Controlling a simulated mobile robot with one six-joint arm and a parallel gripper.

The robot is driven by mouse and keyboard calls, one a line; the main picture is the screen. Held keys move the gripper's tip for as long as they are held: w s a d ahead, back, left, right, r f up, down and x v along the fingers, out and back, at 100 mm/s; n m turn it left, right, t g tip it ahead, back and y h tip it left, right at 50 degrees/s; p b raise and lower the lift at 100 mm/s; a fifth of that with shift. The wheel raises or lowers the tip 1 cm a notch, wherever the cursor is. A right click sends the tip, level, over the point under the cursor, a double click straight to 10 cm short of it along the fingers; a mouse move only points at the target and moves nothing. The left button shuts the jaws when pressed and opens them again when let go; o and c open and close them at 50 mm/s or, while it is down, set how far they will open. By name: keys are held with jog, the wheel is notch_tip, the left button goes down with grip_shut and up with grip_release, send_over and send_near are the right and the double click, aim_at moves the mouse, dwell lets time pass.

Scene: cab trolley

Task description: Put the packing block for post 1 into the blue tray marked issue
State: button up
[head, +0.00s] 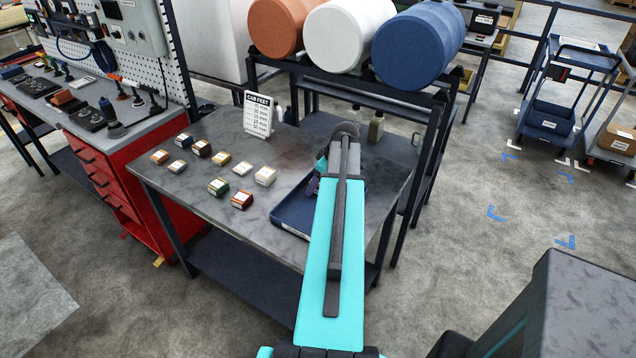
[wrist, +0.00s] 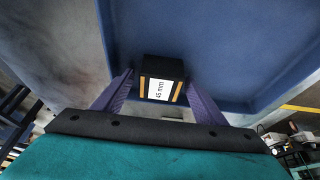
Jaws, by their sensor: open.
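The blue tray (head: 279,215) is at the right end of the grey table in the head view, partly hidden by my arm. Its floor and walls also fill much of the wrist view (wrist: 225,40). No issue marking shows. A dark block with orange bands and a white label reading 45 mm (wrist: 162,80) is inside the tray. My gripper (wrist: 160,88) is open, with one purple finger on each side of this block; finger contact cannot be told. In the head view the gripper (head: 316,184) is mostly hidden behind my arm.
Several labelled blocks (head: 218,187) stand left of the tray. A white card headed CAB FEET (head: 257,113) stands behind them, its lines too small to read surely. A rack with big rolls (head: 345,38) is behind the table. A red tool cabinet (head: 120,180) stands left.

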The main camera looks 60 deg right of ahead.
jog(key=shift+r, duration=0.1)
jog(key=shift+r, duration=0.15)
jog(key=b+v, duration=0.2)
jog(key=v, duration=0.9)
jog(key=shift+s+r+b, duration=0.15)
jog(key=shift+r+b, duration=0.2)
jog(key=shift+r, duration=0.05)
dwell(0.7)
